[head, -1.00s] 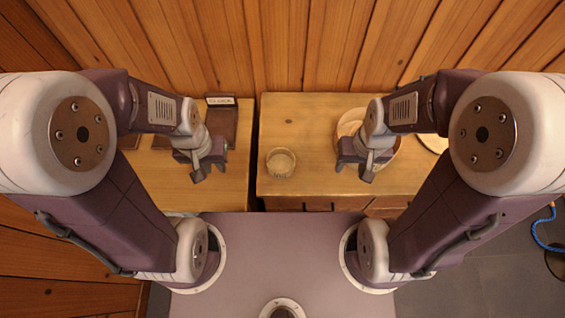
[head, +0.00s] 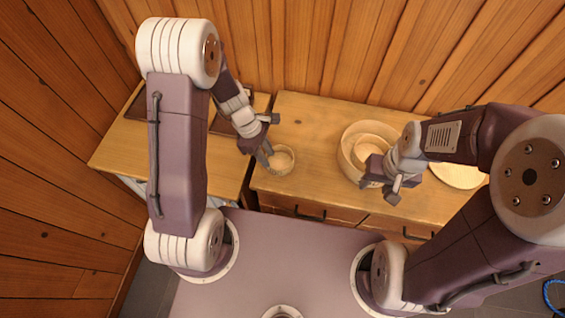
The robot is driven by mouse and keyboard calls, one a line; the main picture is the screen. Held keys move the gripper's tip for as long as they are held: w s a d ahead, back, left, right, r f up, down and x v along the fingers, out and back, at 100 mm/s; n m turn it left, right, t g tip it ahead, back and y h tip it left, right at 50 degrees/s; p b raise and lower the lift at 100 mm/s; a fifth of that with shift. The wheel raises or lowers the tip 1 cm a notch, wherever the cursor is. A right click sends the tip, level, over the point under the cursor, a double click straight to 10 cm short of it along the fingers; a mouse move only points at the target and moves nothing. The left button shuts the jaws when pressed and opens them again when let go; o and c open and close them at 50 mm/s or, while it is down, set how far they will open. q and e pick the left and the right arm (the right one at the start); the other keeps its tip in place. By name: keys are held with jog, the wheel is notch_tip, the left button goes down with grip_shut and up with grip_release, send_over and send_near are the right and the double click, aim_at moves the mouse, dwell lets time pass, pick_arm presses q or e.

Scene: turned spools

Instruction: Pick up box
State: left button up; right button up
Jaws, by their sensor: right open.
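No square box is plain to see. A small round pale container (head: 281,161) stands upright near the left end of the right cabinet top. My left gripper (head: 270,137) is at its upper left, with fingers apart; the lower finger overlaps the container's left rim, and I cannot tell if it touches. A larger round tub (head: 347,149) with a smaller round piece (head: 367,147) inside stands to the right. My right gripper (head: 383,182) is open over the tub's lower right side and hides part of it.
A pale round plate (head: 456,175) lies at the right, partly behind my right arm. The left cabinet top (head: 150,148) carries dark flat items, partly hidden by my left arm. A narrow gap separates the cabinets. A plank wall (head: 330,45) closes the back.

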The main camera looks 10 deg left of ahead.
aim_at(279, 174)
pick_arm(q)
jog(key=x, duration=0.3)
jog(key=shift+s+d+f+b, duration=0.1)
jog(key=shift+d+f+b, duration=0.15)
jog(key=shift+d+b, duration=0.1)
jog(key=shift+d, duration=0.15)
jog(key=x, duration=0.2)
jog(key=a+b+x, duration=0.1)
jog(key=x, duration=0.1)
jog(key=shift+d+f, duration=0.1)
jog(key=shift+f, duration=0.45)
jog(key=shift+w+d+f, duration=0.15)
jog(key=shift+w+d, duration=0.05)
jog(key=shift+s, duration=0.1)
grip_shut()
pick_arm(e)
jog(key=shift+d+f, duration=0.25)
jog(key=shift+f, duration=0.65)
